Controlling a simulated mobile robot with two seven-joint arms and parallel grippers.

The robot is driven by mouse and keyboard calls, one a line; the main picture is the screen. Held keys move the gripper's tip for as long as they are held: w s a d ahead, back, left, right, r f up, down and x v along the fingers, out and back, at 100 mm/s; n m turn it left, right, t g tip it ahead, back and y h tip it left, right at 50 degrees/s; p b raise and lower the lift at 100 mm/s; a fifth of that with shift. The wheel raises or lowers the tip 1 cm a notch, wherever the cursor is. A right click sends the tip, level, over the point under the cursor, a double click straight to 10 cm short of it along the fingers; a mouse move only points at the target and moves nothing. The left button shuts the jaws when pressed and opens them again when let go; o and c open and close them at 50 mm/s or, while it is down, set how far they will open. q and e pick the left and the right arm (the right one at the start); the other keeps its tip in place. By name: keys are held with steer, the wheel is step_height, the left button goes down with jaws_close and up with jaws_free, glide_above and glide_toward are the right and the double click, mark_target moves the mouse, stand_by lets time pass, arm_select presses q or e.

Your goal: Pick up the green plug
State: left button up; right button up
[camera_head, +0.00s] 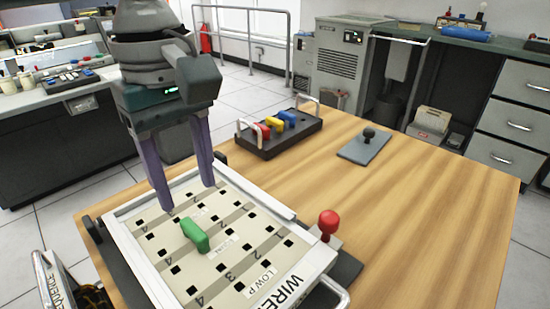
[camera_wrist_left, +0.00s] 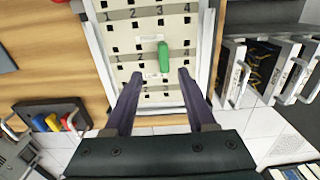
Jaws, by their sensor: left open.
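The green plug (camera_head: 195,235) stands on the white plugboard panel (camera_head: 150,265), which has rows of square black holes and printed numbers. My left gripper (camera_head: 188,198) is open and empty above the far part of the panel, its two purple fingers pointing down. In the head view the plug lies below and a little right of the fingertips, apart from them. In the left wrist view the plug (camera_wrist_left: 163,57) shows ahead of the two fingers (camera_wrist_left: 158,80), nearer the right one. My right gripper is not in view.
A dark rack (camera_head: 290,138) with red, yellow and blue plugs and two handles stands behind the panel. A red-knobbed lever (camera_head: 328,222) is at the panel's right edge. A grey plate with a black knob (camera_head: 368,140) lies farther back. The right wooden tabletop (camera_head: 420,230) is clear.

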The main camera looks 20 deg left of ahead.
mark_target(192, 228)
arm_select(q)
steer(key=shift+s+f, duration=0.2)
steer(key=shift+f, duration=0.75)
steer(key=f, duration=0.2)
steer(key=f+b, duration=0.1)
steer(key=f, duration=0.2)
steer(key=shift+s+a+f, duration=0.1)
steer(key=shift+s+a, duration=0.05)
steer(key=shift+a, duration=0.05)
steer(key=shift+c, duration=0.3)
jaws_close()
